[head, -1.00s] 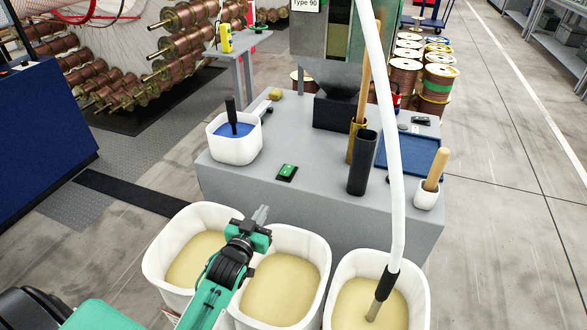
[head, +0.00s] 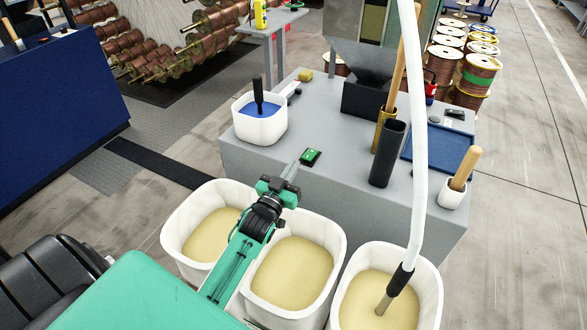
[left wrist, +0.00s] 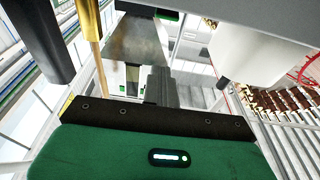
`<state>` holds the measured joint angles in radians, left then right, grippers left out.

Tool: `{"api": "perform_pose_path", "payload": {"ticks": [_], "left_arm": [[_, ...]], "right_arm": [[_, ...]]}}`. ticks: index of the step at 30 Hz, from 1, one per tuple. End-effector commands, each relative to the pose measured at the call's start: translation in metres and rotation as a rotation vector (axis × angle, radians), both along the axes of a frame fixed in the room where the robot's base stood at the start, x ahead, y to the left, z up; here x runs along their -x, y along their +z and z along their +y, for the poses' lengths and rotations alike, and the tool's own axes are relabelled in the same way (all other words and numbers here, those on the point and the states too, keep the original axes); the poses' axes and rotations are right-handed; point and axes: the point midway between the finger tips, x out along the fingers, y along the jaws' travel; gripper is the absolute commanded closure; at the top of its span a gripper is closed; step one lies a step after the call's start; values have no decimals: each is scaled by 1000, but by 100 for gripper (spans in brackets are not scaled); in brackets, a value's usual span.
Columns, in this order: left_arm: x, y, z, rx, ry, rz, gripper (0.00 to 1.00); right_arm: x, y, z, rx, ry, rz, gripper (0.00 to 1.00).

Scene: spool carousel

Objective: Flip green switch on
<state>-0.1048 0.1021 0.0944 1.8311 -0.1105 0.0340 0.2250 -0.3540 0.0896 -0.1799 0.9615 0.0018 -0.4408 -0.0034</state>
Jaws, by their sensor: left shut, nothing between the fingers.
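The green switch (head: 311,157) is a small green rocker in a dark housing on the grey table top, near the front edge. My left gripper (head: 291,170) is shut and empty. In the head view its fingertips are just in front of and slightly left of the switch; I cannot tell whether they touch it. In the left wrist view the shut fingers (left wrist: 160,86) point away from the camera. A small green patch shows at the top of that view, but I cannot tell whether it is the switch. My right gripper is not in view.
On the grey table (head: 337,188) stand a white tub with blue contents (head: 260,130), a dark upright cylinder (head: 386,155) and a white cup with a wooden handle (head: 452,196). Three white bins of pale material stand in front, one (head: 342,262) beneath my left arm. A white hose (head: 418,150) hangs at the right.

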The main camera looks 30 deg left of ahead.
Motion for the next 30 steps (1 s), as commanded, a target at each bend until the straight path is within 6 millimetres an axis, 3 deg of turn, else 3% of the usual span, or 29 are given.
{"api": "perform_pose_path", "payload": {"ticks": [14, 16, 21, 30], "left_arm": [[-82, 18, 5, -1, 0, -1, 100], [-76, -1, 4, 1, 0, 6, 100], [-73, -17, 4, -1, 0, 2, 100], [-72, -24, 4, -1, 0, 0, 100]], "right_arm": [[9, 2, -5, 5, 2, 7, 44], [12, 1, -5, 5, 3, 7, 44], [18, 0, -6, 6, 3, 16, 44], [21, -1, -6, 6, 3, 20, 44]]}}
